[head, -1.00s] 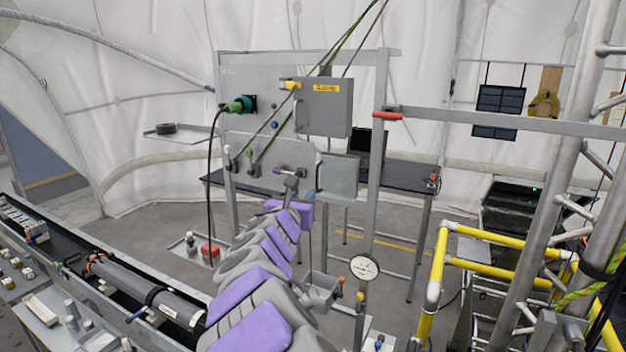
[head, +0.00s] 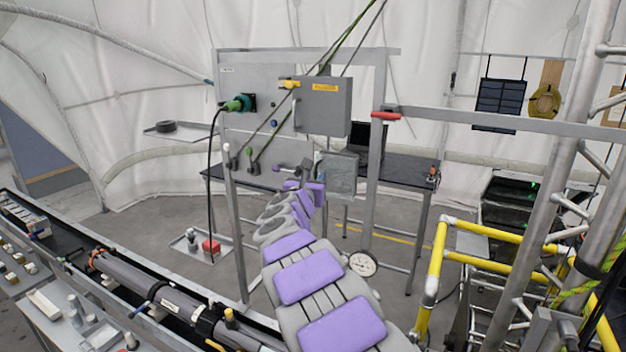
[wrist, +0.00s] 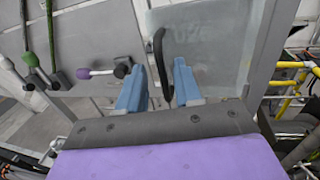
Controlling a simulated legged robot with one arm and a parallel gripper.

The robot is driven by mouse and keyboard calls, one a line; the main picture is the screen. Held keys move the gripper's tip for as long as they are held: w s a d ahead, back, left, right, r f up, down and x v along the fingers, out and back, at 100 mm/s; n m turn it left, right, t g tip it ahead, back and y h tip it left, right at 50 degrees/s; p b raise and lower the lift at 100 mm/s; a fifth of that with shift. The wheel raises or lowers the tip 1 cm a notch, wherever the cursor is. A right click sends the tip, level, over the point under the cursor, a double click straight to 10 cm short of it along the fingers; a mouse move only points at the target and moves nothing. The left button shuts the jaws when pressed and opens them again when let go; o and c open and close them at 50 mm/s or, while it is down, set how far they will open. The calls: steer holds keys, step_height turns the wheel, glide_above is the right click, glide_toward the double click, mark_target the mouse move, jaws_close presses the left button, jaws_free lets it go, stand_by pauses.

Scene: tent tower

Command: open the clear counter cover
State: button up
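The clear cover (head: 341,172) is a see-through, greenish panel on the front of the grey stand. It fills the upper right of the wrist view (wrist: 222,45), with a black bar handle (wrist: 158,42) along its left edge. My gripper (wrist: 160,70) has two blue fingers, spread apart. The handle's lower part shows between the fingertips. I cannot tell whether either finger touches it. In the head view my own arm hides most of the gripper. No counter can be made out behind the cover.
A lever with a purple end (wrist: 92,73) sticks out left of my gripper. A grey box (head: 323,106) hangs above the cover. Green cables (wrist: 28,48) run down the panel at left. A round gauge (head: 362,264) and yellow rails (head: 434,272) stand at right.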

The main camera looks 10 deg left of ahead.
steer(key=shift+c, duration=0.2)
steer(key=shift+d, duration=0.1)
jaws_close()
stand_by(1.0)
